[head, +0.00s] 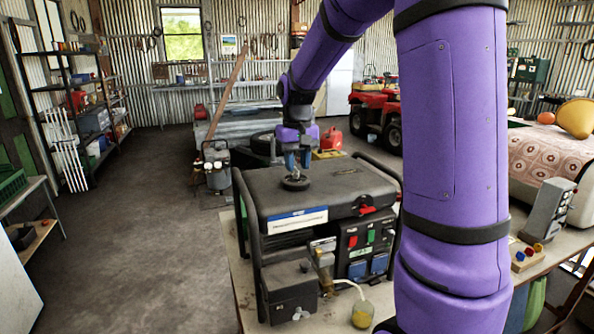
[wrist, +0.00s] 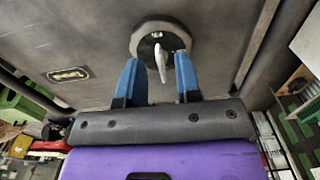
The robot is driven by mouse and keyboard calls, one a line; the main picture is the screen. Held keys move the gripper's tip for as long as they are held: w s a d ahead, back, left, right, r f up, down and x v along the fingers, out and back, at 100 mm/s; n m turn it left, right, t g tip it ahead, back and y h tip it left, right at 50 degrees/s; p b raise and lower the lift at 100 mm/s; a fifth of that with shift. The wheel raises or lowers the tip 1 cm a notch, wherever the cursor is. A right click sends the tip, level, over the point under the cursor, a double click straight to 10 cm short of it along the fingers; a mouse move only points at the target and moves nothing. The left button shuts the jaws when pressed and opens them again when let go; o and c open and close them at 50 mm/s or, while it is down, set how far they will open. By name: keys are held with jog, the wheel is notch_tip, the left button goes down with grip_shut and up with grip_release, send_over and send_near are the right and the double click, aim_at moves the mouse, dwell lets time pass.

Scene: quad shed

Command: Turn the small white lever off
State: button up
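The small white lever (wrist: 161,64) sits on a round dark base (wrist: 143,45) on the generator's top. In the wrist view it shows between my two blue fingertips, with a gap on either side. In the head view the lever (head: 295,174) is tiny, on its round base (head: 296,184). My gripper (head: 297,162) points down just above it. In the wrist view my gripper (wrist: 157,65) is open and holds nothing. I cannot tell whether a finger touches the lever.
The black generator (head: 330,195) with a tubular frame stands on a bench (head: 238,275). Red and green switches (head: 361,239) are on its front. A grey box with knobs (head: 549,212) stands at right. Open floor (head: 130,220) lies to the left.

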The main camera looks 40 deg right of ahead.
aim_at(296, 173)
jog(key=shift+f, duration=1.15)
grip_shut()
